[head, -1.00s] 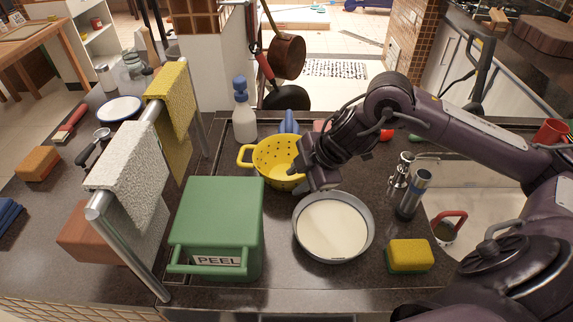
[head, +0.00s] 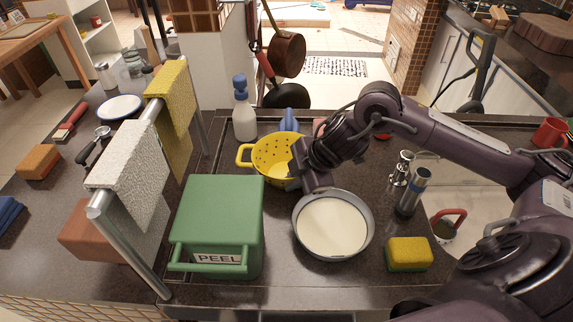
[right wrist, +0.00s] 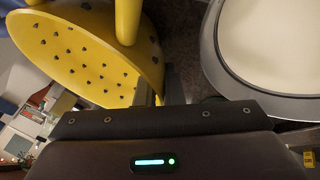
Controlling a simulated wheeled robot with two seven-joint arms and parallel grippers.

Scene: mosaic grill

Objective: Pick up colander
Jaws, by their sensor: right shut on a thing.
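The yellow colander (head: 268,150) stands on the dark counter behind the green bin, with a loop handle at its left. In the right wrist view the colander (right wrist: 85,50) fills the upper left, with its holes and a handle loop showing. My right gripper (head: 297,178) is at the colander's near right side. In the right wrist view its fingers (right wrist: 160,88) are shut on the colander's rim. The head view hides most of the fingertips behind the wrist. My left gripper is not in view.
A pan of white liquid (head: 332,225) stands close in front of my right gripper. The green PEEL bin (head: 218,215) is at front left. A sponge (head: 408,252) and steel dispensers (head: 413,190) are at right.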

